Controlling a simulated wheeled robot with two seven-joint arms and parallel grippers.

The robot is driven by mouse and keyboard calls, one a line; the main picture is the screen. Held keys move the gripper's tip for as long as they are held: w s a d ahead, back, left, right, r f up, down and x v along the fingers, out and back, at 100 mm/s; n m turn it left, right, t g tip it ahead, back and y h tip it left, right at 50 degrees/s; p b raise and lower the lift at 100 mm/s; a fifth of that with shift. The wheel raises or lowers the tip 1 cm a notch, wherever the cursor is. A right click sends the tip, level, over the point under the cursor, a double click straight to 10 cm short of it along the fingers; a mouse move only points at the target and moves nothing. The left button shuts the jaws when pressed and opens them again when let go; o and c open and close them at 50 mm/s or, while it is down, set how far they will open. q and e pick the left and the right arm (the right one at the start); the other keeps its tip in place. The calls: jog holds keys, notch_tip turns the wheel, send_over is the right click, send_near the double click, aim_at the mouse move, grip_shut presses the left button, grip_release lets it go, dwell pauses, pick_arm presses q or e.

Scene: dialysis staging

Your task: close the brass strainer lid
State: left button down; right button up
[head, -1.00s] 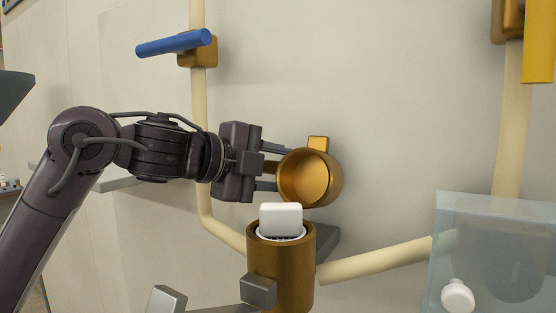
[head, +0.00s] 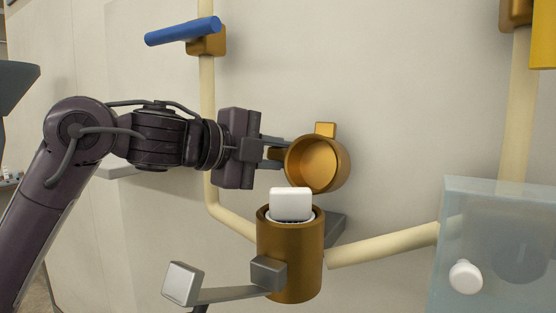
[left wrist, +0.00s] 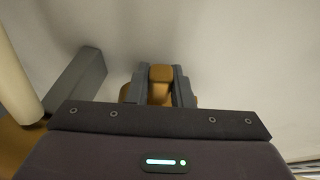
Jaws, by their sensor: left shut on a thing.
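The brass strainer body (head: 290,262) stands upright on the pipe, its mouth open at the top. A white block-topped insert (head: 291,204) sits in the mouth and sticks up above the rim. The round brass lid (head: 342,168) is raised above the body, its hollow inside facing outward. My left gripper (head: 275,153) comes from the left and is shut on the lid's side tab. In the left wrist view a brass part of the lid (left wrist: 161,74) lies between the two fingers. My right gripper is not in view.
A grey latch arm with a block end (head: 182,283) reaches left from the body. A blue-handled valve (head: 183,32) is above, and a yellow handle (head: 542,38) is at the top right. A clear bluish panel with a white knob (head: 466,276) stands at the lower right.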

pick_arm(q)
jog(key=t+h+b, duration=0.1)
jog(key=b, duration=0.3)
jog(key=s+a+m+t+h+b, duration=0.1)
jog(key=h+b, duration=0.1)
jog(key=b, duration=0.2)
jog(key=s+m+t+h+b, duration=0.1)
jog(key=b, duration=0.2)
jog(key=shift+s+a+r+h+b, duration=0.25)
jog(key=shift+a+r+h+b, duration=0.05)
jog(key=shift+r+b, duration=0.1)
jog(key=shift+s+a+r+m+h+b, duration=0.15)
jog(key=shift+m+h+b, duration=0.15)
jog(key=shift+b, duration=0.15)
jog(key=shift+s+r, duration=0.1)
jog(key=shift+r, duration=0.05)
jog(key=c, duration=1.7)
grip_release()
jog(key=shift+r, duration=0.1)
jog(key=o, duration=0.4)
jog(key=shift+d, duration=0.2)
jog(key=shift+a, duration=0.1)
